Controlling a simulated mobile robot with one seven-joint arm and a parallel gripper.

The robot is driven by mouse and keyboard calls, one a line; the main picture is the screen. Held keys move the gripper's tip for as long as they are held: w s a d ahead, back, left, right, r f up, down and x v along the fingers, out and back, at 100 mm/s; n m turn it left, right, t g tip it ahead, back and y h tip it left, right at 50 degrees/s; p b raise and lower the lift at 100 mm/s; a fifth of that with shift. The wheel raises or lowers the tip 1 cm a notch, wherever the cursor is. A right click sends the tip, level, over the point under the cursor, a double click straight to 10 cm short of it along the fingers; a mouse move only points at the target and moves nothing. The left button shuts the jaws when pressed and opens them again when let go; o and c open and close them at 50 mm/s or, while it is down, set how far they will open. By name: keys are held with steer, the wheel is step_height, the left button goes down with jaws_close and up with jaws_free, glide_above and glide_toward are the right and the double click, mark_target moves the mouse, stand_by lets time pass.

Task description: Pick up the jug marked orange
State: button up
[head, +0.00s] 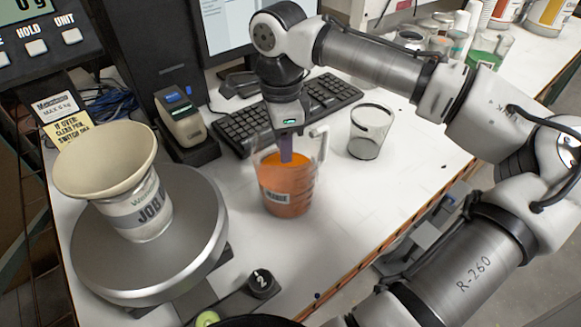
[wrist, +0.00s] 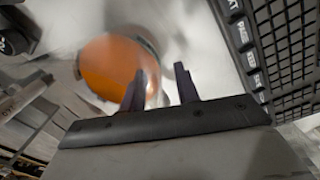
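The clear jug with orange liquid (head: 287,188) stands upright on the white bench, with a small barcode label low on its front. In the wrist view its orange contents (wrist: 112,68) show as a round patch left of centre. My gripper (head: 286,158) points down at the jug's top, its purple fingers overlapping the jug in the head view. In the wrist view my gripper (wrist: 161,75) has its two dark fingers apart, the left one over the orange patch's edge, the right one beyond it. I see nothing clearly held between them; finger contact with the jug cannot be told.
An empty clear cup (head: 371,132) stands right of the jug. A keyboard (head: 245,128) lies behind. On the left, a round scale (head: 195,235) bears a cup with a funnel (head: 105,160). A label printer (head: 182,118) stands behind it. Bench in front of the jug is clear.

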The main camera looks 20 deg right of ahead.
jaws_close()
stand_by(1.4)
